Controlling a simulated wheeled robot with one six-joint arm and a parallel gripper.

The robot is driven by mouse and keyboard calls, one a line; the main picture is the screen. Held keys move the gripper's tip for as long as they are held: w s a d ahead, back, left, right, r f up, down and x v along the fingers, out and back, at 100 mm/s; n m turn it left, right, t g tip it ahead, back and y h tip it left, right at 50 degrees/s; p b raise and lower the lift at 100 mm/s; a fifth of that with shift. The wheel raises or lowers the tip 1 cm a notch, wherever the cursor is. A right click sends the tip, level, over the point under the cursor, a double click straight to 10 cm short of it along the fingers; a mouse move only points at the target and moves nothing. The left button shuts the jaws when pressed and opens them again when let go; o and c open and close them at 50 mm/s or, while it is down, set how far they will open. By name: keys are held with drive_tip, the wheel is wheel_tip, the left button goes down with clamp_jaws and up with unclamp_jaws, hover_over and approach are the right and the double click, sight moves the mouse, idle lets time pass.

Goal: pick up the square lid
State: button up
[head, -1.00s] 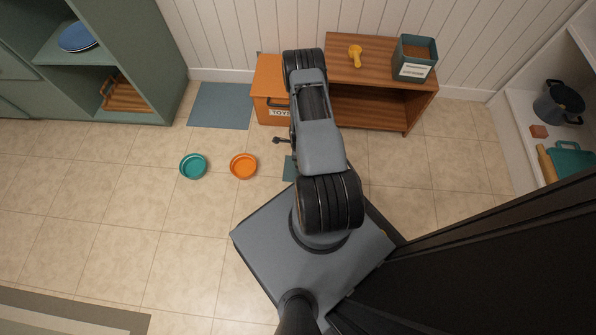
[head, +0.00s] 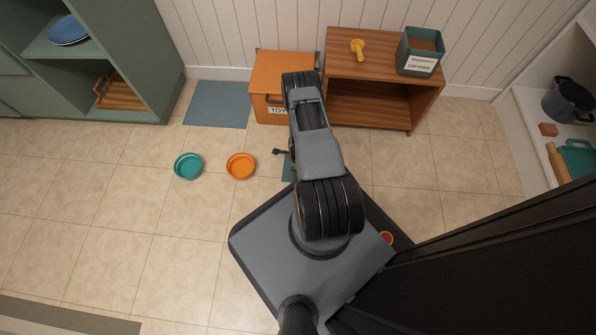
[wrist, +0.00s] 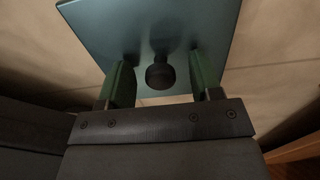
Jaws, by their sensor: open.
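The square lid (wrist: 205,30) is a flat teal plate with a round black knob (wrist: 160,76) at its middle, in the wrist view. My gripper (wrist: 159,68) is open, with one green-padded finger on each side of the knob. Gaps show between the knob and both fingers, so it is not clamped. In the head view only a sliver of the lid (head: 288,167) shows beside my arm. My arm hides the rest of it and most of my gripper there.
Teal (head: 188,166) and orange (head: 241,166) bowls sit on the tiled floor left of the lid. An orange toy box (head: 275,72) and a wooden shelf unit (head: 385,68) stand by the back wall. A blue mat (head: 217,104) lies left of the box. Open floor is at left.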

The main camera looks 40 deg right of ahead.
drive_tip(key=shift+f, duration=0.1)
drive_tip(key=c, duration=1)
